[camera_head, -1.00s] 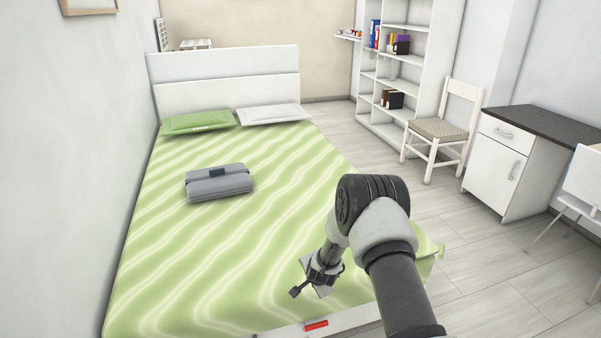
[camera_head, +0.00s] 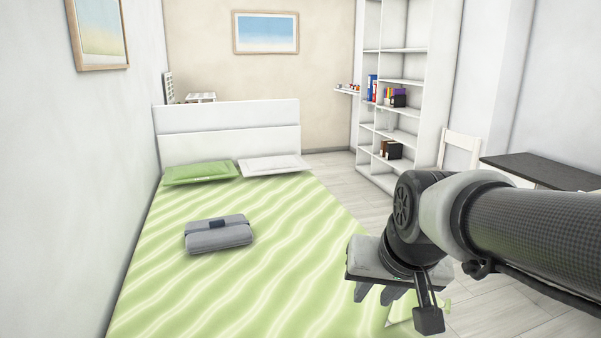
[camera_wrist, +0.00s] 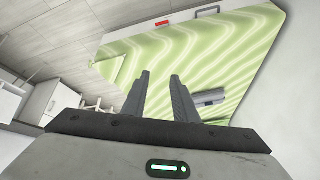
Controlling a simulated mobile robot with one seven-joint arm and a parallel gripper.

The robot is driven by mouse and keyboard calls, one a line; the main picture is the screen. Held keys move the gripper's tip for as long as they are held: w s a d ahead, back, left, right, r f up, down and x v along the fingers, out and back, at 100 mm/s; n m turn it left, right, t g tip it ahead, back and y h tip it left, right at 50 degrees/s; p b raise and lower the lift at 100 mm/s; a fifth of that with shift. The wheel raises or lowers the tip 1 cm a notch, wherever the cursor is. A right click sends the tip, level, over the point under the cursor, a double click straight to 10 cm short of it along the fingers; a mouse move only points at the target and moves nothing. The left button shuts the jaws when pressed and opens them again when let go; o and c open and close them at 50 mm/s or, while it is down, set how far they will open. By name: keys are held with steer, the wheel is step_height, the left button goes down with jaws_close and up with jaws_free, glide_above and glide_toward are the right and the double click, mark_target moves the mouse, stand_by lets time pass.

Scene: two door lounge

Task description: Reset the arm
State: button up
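My gripper (camera_head: 378,294) shows at the lower right in the head view, over the right side of the bed, with its fingers pointing down. In the wrist view my gripper (camera_wrist: 162,80) has its two fingers apart with nothing between them. My arm reaches in from the right edge of the head view, bent at the joint above the gripper. The fingers are clear of the bed as far as I can see.
The green striped bed (camera_head: 270,215) fills the middle, with a grey folded bundle (camera_head: 218,234), a green pillow (camera_head: 200,172) and a white pillow (camera_head: 272,164). A white bookshelf (camera_head: 400,110), chair (camera_head: 459,146) and dark-topped desk (camera_head: 540,171) stand at the right.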

steer(key=s+d+n, duration=0.1)
steer(key=s+d, duration=0.1)
steer(key=s, duration=0.7)
step_height(320, 180, up, 20)
steer(key=s+p, duration=0.1)
steer(key=p, duration=1.9)
steer(key=shift+n+h, duration=0.3)
